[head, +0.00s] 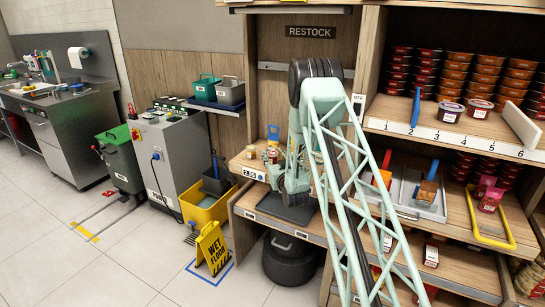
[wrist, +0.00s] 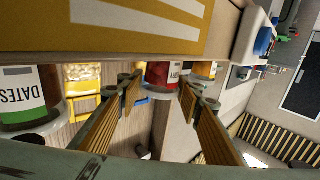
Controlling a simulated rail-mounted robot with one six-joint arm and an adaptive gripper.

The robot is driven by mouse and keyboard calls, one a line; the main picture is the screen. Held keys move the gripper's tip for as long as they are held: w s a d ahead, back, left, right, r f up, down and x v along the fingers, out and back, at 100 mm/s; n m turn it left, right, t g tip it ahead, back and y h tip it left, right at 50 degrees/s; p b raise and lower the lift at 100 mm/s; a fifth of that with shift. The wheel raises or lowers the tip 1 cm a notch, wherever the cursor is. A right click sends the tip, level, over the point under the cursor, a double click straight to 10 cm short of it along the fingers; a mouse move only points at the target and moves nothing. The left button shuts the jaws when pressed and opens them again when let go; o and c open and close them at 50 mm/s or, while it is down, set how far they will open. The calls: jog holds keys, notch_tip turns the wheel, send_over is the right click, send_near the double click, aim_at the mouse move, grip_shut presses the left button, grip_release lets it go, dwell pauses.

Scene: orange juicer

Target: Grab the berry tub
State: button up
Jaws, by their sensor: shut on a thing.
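The berry tub (wrist: 160,72) is a small red tub with a pale label, partly readable. In the wrist view, which shows the label text upside down, it sits between the tips of my gripper (wrist: 158,84). The two fingers with yellow-brown pads are closed on it from both sides. The tub is still close to the shelf board (wrist: 225,32); I cannot tell whether it touches it.
A dates jar (wrist: 32,98) stands left in the wrist view, beside a yellow-topped container (wrist: 83,76). Another jar (wrist: 204,70) is close behind the right finger. In the head view, small jars (head: 251,151) share the shelf, and a wet floor sign (head: 213,247) stands on the floor.

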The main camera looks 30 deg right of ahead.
aim_at(273, 153)
jog(key=shift+r+p, duration=0.45)
jog(key=shift+r, duration=1.05)
jog(key=shift+s+r, duration=0.1)
jog(key=shift+r, duration=0.15)
jog(key=s+a+p, duration=0.1)
jog(key=s+a, duration=0.1)
jog(key=s, duration=0.5)
jog(key=s+a+r+p, duration=0.1)
jog(key=s+a, duration=0.2)
jog(key=s, duration=0.5)
jog(key=shift+r, duration=0.15)
jog(key=shift+w+a, duration=0.1)
